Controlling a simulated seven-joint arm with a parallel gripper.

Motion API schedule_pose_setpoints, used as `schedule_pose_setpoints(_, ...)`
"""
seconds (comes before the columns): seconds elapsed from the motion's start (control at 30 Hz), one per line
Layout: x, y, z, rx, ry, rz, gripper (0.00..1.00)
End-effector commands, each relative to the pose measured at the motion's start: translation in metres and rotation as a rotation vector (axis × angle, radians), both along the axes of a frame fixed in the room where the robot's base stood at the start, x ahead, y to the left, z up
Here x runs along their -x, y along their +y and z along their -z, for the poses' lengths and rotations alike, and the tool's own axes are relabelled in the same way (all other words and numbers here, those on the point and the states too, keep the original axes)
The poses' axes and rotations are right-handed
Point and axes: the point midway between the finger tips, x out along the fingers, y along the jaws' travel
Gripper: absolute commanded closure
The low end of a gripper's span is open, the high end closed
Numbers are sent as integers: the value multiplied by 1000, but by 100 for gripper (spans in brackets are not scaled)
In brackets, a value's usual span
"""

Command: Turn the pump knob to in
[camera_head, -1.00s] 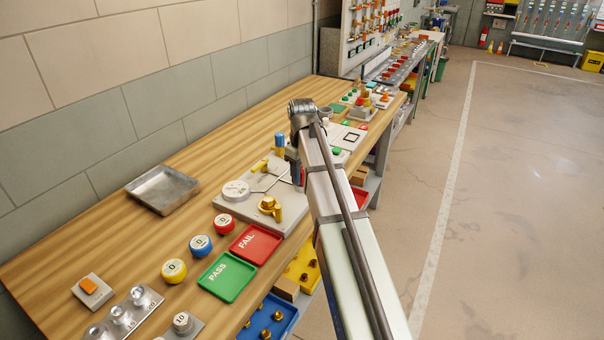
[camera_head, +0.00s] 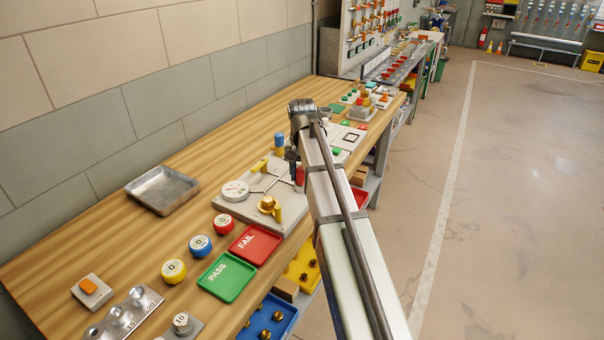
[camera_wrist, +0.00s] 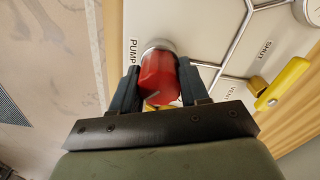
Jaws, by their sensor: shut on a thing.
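The red pump knob (camera_wrist: 160,72) sits on a silver collar on the pale panel (camera_wrist: 200,25), with the word PUMP printed to its left in the wrist view. My gripper (camera_wrist: 158,90) is shut on the knob, one dark finger on each side. A grey pointer mark shows on the knob's near face, slanting. The "in" marking cannot be made out. In the head view the red knob (camera_head: 300,176) shows partly beside my arm, at the panel's right part, and my gripper (camera_head: 295,168) is largely hidden by my arm.
A yellow lever (camera_wrist: 283,84) near SHUT and VENT labels lies right of the knob. The panel also bears a round gauge (camera_head: 235,191) and a brass fitting (camera_head: 268,204). Green PASS (camera_head: 227,278) and red FAIL (camera_head: 254,244) trays lie nearer. A metal tray (camera_head: 162,189) stands by the wall.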

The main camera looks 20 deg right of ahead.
Motion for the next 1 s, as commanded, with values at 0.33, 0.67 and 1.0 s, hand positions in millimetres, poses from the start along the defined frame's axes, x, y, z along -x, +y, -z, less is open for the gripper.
schedule_pose_setpoints(0.33,0,0,0,0,-1,330,86)
schedule_pose_setpoints(0.67,0,-1,0,0,-1,642,86)
schedule_pose_setpoints(1.0,0,-1,-1,0,-1,920,86)
